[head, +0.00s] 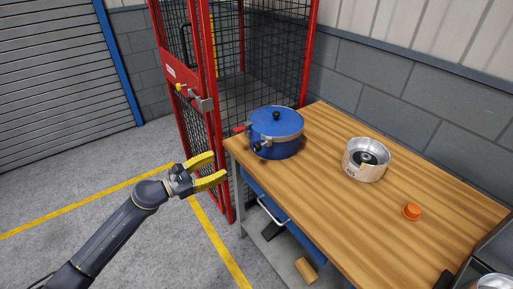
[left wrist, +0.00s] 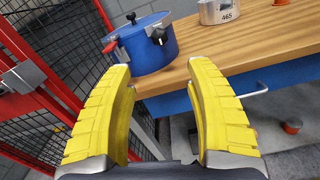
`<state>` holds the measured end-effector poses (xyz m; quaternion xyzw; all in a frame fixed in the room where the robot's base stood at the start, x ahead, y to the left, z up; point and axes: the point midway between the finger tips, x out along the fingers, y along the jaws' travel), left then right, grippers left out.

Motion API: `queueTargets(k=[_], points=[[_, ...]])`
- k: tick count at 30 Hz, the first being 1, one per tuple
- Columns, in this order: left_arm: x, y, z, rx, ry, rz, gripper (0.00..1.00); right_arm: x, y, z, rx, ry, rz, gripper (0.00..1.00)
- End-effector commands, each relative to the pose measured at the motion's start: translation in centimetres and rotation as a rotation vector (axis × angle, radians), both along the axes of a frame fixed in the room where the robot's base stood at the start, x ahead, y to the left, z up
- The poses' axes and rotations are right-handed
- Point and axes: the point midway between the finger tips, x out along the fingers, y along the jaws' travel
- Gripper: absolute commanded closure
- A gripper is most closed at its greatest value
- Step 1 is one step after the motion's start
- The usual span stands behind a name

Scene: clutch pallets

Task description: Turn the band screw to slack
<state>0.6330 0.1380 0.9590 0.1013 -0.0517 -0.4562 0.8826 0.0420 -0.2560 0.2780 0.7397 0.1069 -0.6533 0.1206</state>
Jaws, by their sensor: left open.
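A blue round vessel (head: 277,135) with a lid and a black top knob (head: 276,115) stands at the table's left corner. A black knob (head: 262,147) with bright metal sits on its near side, and a red handle (head: 240,129) sticks out to the left. Which of these is the band screw I cannot tell for certain. In the left wrist view the vessel (left wrist: 152,52) and its black side knob (left wrist: 158,36) show beyond the fingers. My left gripper (head: 219,165) is open and empty, apart from the vessel and left of the table edge; its yellow fingers (left wrist: 158,70) are spread.
A silver can (head: 365,170) and an orange cap (head: 411,212) stand on the wooden table (head: 325,128). A red mesh cage (head: 213,110) stands close behind the gripper and left of the table. A blue drawer front with a handle (head: 272,212) is below the tabletop.

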Motion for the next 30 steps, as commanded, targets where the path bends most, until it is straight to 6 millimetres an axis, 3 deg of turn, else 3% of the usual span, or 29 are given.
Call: queueTargets(k=[21, 30], points=[[6.9, -9.7, 0.1, -0.004, 0.001, 0.000, 0.45, -0.1, 0.0, 0.0, 0.000, 0.001, 0.000, 0.56], [9.1, -12.7, 0.1, -0.004, 0.002, 0.002, 0.45, -0.1, -0.1, 0.0, 0.000, 0.001, 0.001, 0.56]])
